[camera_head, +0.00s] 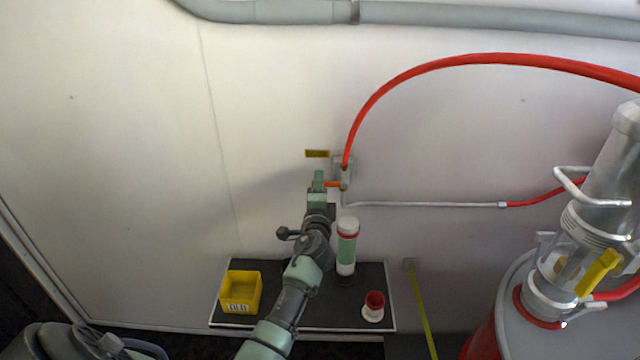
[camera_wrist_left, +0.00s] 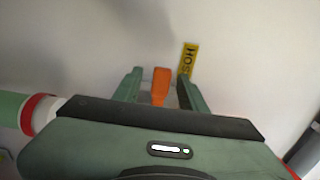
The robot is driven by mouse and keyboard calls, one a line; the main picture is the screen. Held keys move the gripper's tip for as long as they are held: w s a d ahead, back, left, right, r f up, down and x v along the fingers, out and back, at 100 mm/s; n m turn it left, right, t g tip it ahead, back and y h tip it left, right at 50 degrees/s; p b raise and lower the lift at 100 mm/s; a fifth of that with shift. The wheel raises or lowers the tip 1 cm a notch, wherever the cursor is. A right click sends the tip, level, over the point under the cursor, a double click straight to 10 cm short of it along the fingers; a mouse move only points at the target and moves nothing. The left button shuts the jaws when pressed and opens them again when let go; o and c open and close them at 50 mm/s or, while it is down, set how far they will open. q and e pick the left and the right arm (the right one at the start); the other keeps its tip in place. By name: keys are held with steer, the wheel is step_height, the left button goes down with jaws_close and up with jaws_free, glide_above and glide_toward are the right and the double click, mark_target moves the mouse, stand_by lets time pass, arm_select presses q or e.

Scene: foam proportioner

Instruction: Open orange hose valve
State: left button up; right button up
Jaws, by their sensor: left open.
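The orange valve handle (camera_head: 332,184) sits on a metal valve body (camera_head: 343,174) on the wall, where the red hose (camera_head: 381,88) meets a grey pipe. My left gripper (camera_head: 319,181) is at the handle. In the left wrist view the orange handle (camera_wrist_left: 161,86) stands between the two green fingers of my left gripper (camera_wrist_left: 162,88), with gaps on both sides, so the fingers are open around it. The valve body is hidden in the wrist view. My right gripper is not in view.
A yellow label (camera_head: 317,154) is on the wall above the handle. Below, a dark shelf (camera_head: 310,315) bears a yellow bin (camera_head: 241,290), a white-green bottle (camera_head: 347,247) and a red-white cup (camera_head: 374,306). A large metal cylinder (camera_head: 602,190) stands at the right.

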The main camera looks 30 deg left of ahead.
arm_select(q)
steer(key=shift+w+a, duration=0.3)
steer(key=shift+w, duration=0.15)
jaws_close()
stand_by(1.2)
